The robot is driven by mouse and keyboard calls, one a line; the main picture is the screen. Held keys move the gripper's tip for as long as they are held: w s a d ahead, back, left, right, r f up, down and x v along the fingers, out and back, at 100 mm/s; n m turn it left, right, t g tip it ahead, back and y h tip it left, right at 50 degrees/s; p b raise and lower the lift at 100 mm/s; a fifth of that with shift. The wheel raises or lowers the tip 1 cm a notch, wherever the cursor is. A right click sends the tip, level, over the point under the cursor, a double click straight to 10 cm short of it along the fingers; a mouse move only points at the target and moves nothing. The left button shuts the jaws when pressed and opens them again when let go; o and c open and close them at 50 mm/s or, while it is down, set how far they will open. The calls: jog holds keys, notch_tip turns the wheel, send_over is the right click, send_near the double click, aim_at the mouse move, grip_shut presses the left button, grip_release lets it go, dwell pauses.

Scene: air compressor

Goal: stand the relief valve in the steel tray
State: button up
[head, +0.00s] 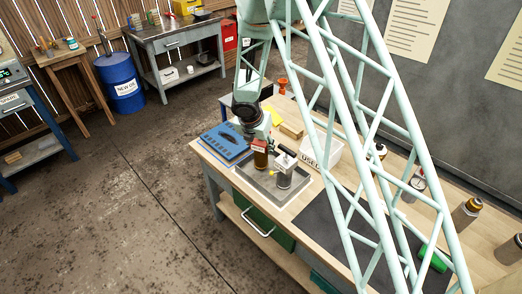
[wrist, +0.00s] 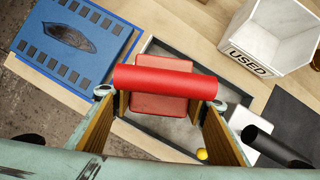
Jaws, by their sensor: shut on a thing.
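My gripper (head: 262,142) is shut on a red, block-like part with a red cylinder across its top, taken to be the relief valve (head: 260,158). In the wrist view the relief valve (wrist: 165,82) lies between the two fingers of my gripper (wrist: 163,105). It is upright over the far left part of the steel tray (head: 262,191); I cannot tell whether it touches the floor. The tray also shows in the wrist view (wrist: 155,140), partly hidden by my fingers. A grey-white fitting (head: 284,172) with a dark cylinder and yellow knob stands in the tray, just right of the valve.
A blue manual (head: 226,143) lies left of the tray. A white bin marked USED (head: 322,156) stands behind it to the right. A dark mat (head: 335,225) lies to the right. A wood block (head: 291,131) and red funnel (head: 283,86) are farther back. The tray's front is bare.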

jog(key=shift+f, duration=0.6)
jog(key=shift+f, duration=0.15)
jog(key=o, duration=1.2)
jog(key=shift+c, duration=0.2)
jog(key=p+v, duration=0.2)
jog(key=v, duration=1)
jog(key=shift+r, duration=0.2)
